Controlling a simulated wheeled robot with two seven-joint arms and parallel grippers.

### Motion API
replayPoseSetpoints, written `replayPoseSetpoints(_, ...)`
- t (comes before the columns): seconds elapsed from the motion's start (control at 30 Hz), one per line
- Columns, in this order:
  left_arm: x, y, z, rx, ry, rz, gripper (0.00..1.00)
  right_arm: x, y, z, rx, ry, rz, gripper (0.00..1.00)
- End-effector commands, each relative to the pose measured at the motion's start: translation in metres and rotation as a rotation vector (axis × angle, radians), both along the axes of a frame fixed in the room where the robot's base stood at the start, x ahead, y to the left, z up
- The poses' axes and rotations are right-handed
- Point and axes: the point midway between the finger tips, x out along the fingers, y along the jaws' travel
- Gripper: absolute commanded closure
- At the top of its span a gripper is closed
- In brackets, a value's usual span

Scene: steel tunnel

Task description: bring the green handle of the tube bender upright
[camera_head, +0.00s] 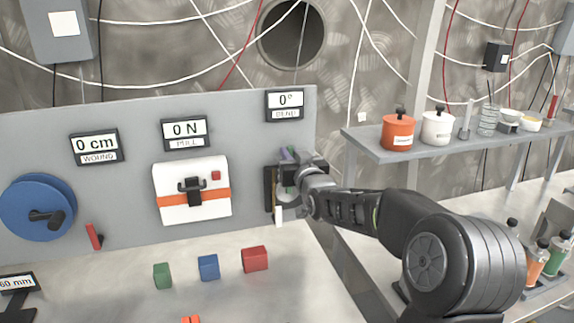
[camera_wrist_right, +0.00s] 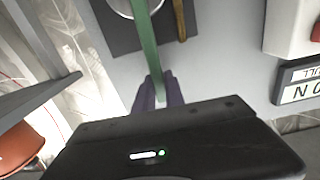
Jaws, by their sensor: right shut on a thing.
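The tube bender (camera_head: 268,188) is a dark plate on the grey panel, below a display (camera_head: 285,105) reading 0° BEND. My right gripper (camera_head: 287,155) is at the bender and its arm covers much of it. In the right wrist view, the purple fingertips (camera_wrist_right: 157,94) are shut on the end of the green handle (camera_wrist_right: 145,42). The handle runs from the fingertips across the dark bender plate (camera_wrist_right: 107,32) to a pale round part, with a brass-coloured bar (camera_wrist_right: 179,20) beside it. The handle is mostly hidden in the head view. My left gripper is out of view.
A white box (camera_head: 192,207) with an orange band and a blue wheel (camera_head: 38,207) are on the panel. Green, blue and red blocks (camera_head: 255,259) stand on the table. A shelf (camera_head: 375,147) with pots is at right, behind my right arm.

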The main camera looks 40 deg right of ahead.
Motion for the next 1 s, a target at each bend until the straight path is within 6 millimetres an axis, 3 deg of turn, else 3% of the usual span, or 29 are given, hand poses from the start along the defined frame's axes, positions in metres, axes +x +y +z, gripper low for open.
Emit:
replayPoseSetpoints(0.07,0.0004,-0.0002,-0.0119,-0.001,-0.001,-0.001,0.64,-0.0007,-0.0014,-0.004,-0.03,0.009,0.001,1.0)
replayPoseSetpoints(0.37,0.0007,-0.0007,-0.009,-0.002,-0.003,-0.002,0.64,-0.0003,-0.0004,-0.0004,-0.046,0.018,0.005,1.0)
replayPoseSetpoints(0.4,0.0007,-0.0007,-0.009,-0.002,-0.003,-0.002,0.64,-0.0003,-0.0004,-0.0004,-0.045,0.018,0.005,0.83)
replayPoseSetpoints(0.63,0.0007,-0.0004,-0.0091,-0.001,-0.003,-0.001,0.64,-0.0005,-0.0011,-0.0001,-0.043,0.016,0.003,0.64)
replayPoseSetpoints(1.0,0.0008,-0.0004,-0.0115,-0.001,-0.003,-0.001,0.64,-0.0052,-0.0002,-0.0002,-0.042,0.015,0.002,0.64)
